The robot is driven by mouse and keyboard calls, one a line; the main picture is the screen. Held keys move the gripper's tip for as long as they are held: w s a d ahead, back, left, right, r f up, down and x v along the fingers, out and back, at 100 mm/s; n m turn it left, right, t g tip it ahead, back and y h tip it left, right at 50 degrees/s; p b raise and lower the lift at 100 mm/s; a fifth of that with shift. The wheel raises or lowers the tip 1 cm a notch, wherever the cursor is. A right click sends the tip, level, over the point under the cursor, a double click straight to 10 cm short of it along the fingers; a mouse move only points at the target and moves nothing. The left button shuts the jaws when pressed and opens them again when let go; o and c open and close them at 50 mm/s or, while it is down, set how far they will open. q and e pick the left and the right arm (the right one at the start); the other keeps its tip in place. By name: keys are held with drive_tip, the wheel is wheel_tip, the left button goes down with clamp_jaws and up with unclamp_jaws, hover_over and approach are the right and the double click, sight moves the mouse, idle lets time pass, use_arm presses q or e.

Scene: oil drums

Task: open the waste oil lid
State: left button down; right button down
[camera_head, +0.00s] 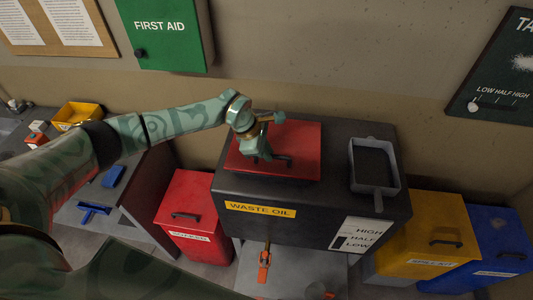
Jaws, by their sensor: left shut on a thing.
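The waste oil tank (320,221) is a dark box with a yellow WASTE OIL label on its front. Its red lid (305,138) lies flat on the tank's top, and looks closed. A dark handle (284,159) is on the lid. My left gripper (268,157) reaches down over the lid and is shut on the handle, partly hiding it. My right gripper is not in view.
A grey pan (374,167) stands on the tank's right side. A red bin (187,211), a yellow bin (436,230) and a blue bin (495,245) stand around the tank. A bench (125,205) with small tools is at left. A green first aid cabinet (168,38) hangs above.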

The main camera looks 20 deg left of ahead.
use_arm(q)
drive_tip(key=w+a+r+g+b, duration=0.1)
drive_tip(key=w+r+g+b, duration=0.2)
drive_tip(key=w+r+b, duration=0.4)
drive_tip(key=shift+a+r+n+h, duration=0.3)
drive_tip(key=shift+r+n, duration=0.1)
drive_tip(key=shift+r, duration=1.65)
drive_tip(key=c, duration=1.7)
unclamp_jaws()
drive_tip(key=shift+f, duration=0.1)
drive_tip(key=shift+o, duration=1.2)
drive_tip(key=shift+w, duration=0.2)
drive_tip(key=w+v, duration=0.1)
drive_tip(key=v, duration=1)
drive_tip(key=shift+a+r+b, duration=0.2)
drive_tip(key=shift+r+b, duration=0.1)
